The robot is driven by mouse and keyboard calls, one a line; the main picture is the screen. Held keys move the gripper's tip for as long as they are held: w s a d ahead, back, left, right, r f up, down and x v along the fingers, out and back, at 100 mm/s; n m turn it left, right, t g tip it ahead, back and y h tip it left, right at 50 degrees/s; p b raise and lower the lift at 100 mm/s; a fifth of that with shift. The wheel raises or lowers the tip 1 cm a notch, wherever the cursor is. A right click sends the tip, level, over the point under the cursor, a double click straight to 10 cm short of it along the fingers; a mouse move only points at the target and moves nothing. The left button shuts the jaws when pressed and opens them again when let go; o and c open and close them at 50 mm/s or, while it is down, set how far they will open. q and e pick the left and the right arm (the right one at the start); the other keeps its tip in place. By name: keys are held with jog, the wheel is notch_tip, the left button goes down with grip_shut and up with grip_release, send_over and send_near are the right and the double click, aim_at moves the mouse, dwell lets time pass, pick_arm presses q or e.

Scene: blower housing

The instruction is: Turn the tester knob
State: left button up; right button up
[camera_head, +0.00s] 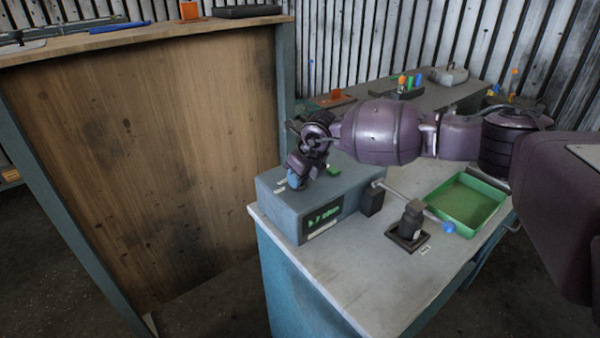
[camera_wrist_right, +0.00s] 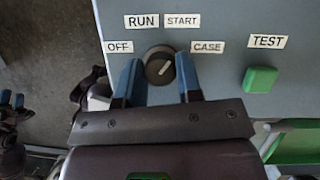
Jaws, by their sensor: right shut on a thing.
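The tester is a blue-grey box (camera_head: 275,208) on the bench, with a lit green display (camera_head: 323,218) on its front. In the right wrist view its dark round knob (camera_wrist_right: 158,66) sits among the labels OFF, RUN, START and CASE. The light mark on the knob points up and right, roughly between START and CASE. My right gripper (camera_wrist_right: 158,76) has its blue fingers shut on the knob's two sides. In the head view this gripper (camera_head: 296,178) is over the box top and hides the knob. My left gripper (camera_wrist_right: 12,99) shows small at the left edge, fingertips apart and empty.
A green button (camera_wrist_right: 260,80) under a TEST label is right of the knob. A black probe stand (camera_head: 408,225), a blue-tipped probe (camera_head: 447,227) and a green tray (camera_head: 467,202) are on the bench (camera_head: 350,265). A tall wooden panel (camera_head: 150,160) stands left.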

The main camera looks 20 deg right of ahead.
jog(key=shift+r+m+t+h, duration=0.1)
jog(key=shift+m+t+h, duration=0.2)
jog(key=shift+m, duration=0.6)
jog(key=shift+m+h, duration=0.3)
jog(key=shift+m, duration=0.5)
jog(key=shift+a+m+h, duration=0.1)
jog(key=shift+m+h, duration=0.4)
jog(key=shift+m, duration=1)
jog(key=o, duration=0.9)
jog(key=shift+c, duration=0.2)
jog(key=shift+o, duration=0.3)
